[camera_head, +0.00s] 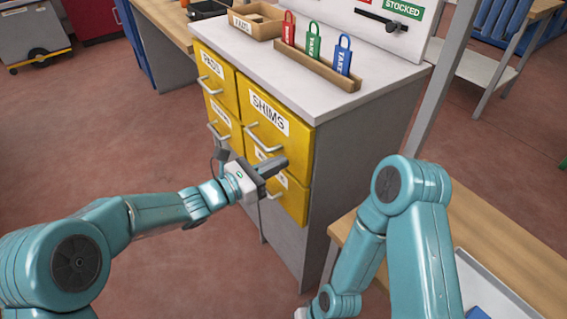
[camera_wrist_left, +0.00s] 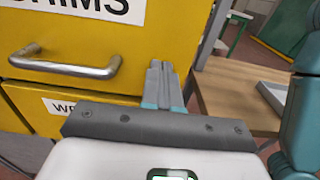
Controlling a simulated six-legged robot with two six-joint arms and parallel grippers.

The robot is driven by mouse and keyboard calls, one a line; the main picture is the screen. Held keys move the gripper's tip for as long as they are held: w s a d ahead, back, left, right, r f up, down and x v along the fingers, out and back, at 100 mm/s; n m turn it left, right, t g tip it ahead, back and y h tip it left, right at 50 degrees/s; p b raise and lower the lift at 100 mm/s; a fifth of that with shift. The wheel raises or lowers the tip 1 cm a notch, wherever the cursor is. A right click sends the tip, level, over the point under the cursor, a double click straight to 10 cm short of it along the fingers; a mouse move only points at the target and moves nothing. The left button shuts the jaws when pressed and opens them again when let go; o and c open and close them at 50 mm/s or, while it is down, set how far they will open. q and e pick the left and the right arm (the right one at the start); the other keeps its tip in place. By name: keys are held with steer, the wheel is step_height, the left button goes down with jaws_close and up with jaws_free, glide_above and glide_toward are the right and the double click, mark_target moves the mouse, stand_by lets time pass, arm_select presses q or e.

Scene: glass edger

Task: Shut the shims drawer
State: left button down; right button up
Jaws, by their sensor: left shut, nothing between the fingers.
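The yellow shims drawer (camera_head: 275,105) is the upper right drawer of the cabinet, with a white SHIMS label and a silver bar handle (camera_head: 262,140). Its front looks close to flush with the cabinet; I cannot tell if a small gap remains. In the left wrist view, the drawer (camera_wrist_left: 150,55) and its handle (camera_wrist_left: 68,66) fill the upper left. My left gripper (camera_head: 277,166) is shut and empty in front of the drawer's lower part. In the wrist view its fingertips (camera_wrist_left: 160,68) overlap the drawer's lower right area; contact is unclear. My right gripper's fingers are out of view.
Other yellow drawers (camera_head: 216,75) sit left of and below it. The cabinet top (camera_head: 285,67) holds a rack of coloured tags (camera_head: 318,68) and a small box (camera_head: 257,20). A wooden bench (camera_head: 500,240) with a tray stands at right. Open floor lies at left.

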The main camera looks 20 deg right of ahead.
arm_select(q)
steer(key=v, duration=1.1)
steer(key=s+a+f+m+g+y, duration=0.25)
steer(key=s+f, duration=0.25)
steer(key=f, duration=0.4)
steer(key=s+a+f+m+g+y, duration=0.25)
steer(key=s+f+y, duration=0.2)
steer(key=f, duration=0.45)
steer(key=s+a+f+m+y, duration=0.6)
steer(key=s+a+f+m, duration=0.5)
steer(key=s+f+m, duration=0.35)
step_height(320, 180, up, 12)
steer(key=p, duration=1.2)
steer(key=shift+s+a, duration=0.15)
steer(key=shift+s, duration=0.2)
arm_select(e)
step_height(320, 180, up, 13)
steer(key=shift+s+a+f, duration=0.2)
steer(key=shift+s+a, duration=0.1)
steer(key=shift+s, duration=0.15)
arm_select(q)
steer(key=shift+w, duration=0.1)
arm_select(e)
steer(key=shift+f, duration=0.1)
